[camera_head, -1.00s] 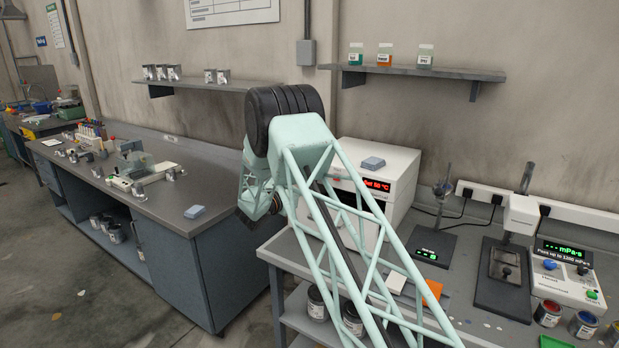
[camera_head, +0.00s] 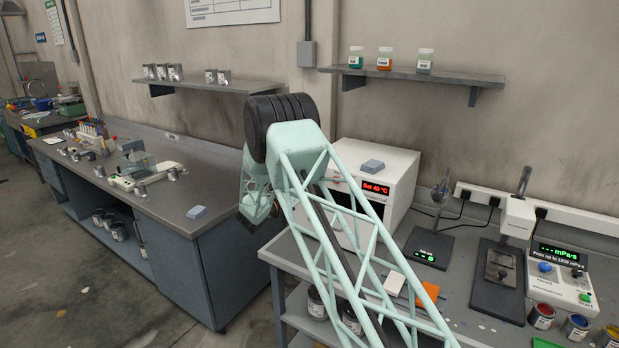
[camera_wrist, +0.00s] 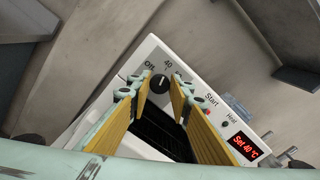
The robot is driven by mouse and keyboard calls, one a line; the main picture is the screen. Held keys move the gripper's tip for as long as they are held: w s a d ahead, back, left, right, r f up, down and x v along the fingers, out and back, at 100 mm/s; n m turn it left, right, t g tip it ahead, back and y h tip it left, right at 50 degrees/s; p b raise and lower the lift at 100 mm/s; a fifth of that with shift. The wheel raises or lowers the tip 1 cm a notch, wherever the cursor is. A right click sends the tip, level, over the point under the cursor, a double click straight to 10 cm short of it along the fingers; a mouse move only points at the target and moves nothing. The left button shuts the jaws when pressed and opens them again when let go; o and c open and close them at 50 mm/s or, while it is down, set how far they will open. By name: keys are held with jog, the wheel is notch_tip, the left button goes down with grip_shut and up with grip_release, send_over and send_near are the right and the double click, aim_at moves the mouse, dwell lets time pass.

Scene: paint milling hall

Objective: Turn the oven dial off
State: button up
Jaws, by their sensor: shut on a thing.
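The oven (camera_head: 401,166) is a white box on the right-hand bench in the head view. Its red display (camera_head: 375,188) reads "Set 40 °C", and the display also shows in the wrist view (camera_wrist: 246,146). The oven dial (camera_wrist: 160,83) is a small black knob on the white panel, with "40" printed above it and "Off" to its left. My gripper (camera_wrist: 159,87) has its yellow-padded fingers on either side of the dial, shut on it. In the head view my arm hides the dial and the fingertips.
A grey-blue block (camera_head: 373,165) lies on the oven. A stirrer device (camera_head: 432,249) and a viscometer (camera_head: 498,275) stand to the oven's right. A wall shelf (camera_head: 420,74) with several jars hangs above. A second bench (camera_head: 160,205) stands on the left.

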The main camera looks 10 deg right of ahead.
jog(key=shift+n+p, duration=0.85)
jog(key=shift+n, duration=1.05)
jog(key=shift+f, duration=0.1)
jog(key=o, duration=0.8)
jog(key=shift+o, duration=0.2)
jog(key=shift+f+m+b, duration=0.1)
jog(key=shift+m+b, duration=0.25)
jog(key=shift+m, duration=0.15)
